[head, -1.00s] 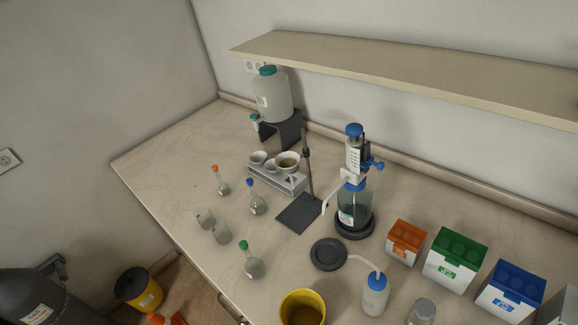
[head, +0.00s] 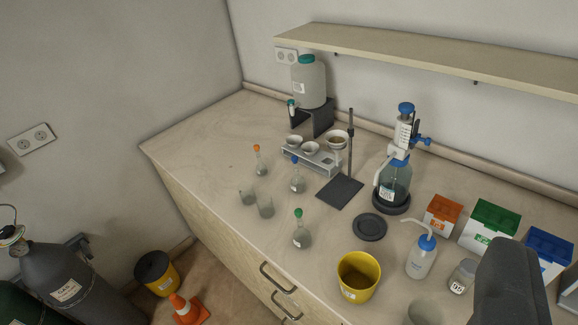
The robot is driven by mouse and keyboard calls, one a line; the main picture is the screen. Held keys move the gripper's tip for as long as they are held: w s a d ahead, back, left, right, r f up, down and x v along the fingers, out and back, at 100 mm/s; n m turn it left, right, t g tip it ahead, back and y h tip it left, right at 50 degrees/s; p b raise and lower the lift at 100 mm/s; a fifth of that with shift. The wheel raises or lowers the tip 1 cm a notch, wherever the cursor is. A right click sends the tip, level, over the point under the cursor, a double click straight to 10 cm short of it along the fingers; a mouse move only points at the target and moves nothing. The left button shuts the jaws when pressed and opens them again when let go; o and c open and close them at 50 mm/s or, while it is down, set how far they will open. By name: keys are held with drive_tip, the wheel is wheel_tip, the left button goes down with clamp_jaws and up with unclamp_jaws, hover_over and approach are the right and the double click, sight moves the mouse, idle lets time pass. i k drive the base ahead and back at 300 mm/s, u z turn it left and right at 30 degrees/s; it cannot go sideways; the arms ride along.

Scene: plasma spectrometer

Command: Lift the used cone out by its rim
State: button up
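A white funnel (head: 331,144) sits in the stand at the back middle of the bench. The used cone (head: 338,139), with a brownish inside, lies in it; its rim is small and hard to separate from the funnel's. Two paler white cups or funnels (head: 293,142) (head: 310,148) sit beside it on a grey rack (head: 318,163). A dark grey rounded part, probably of my gripper (head: 511,285), shows at the lower right, far from the cone. No fingertips can be made out, so its opening is hidden.
A stand rod (head: 350,150) rises right beside the funnel. The blue-capped dispenser bottle (head: 395,180) is to the right. Several small flasks, including a green-stoppered one (head: 301,236), stand in front. A yellow bin (head: 357,277) is at the front edge. A shelf (head: 430,62) overhangs the back.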

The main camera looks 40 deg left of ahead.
sight(335, 138)
drive_tip(key=u, duration=0.2)
drive_tip(key=k, duration=0.65)
drive_tip(key=u, duration=0.75)
drive_tip(key=i, duration=1.25)
drive_tip(key=z, duration=0.5)
drive_tip(key=i, duration=0.75)
drive_tip(key=z, duration=0.5)
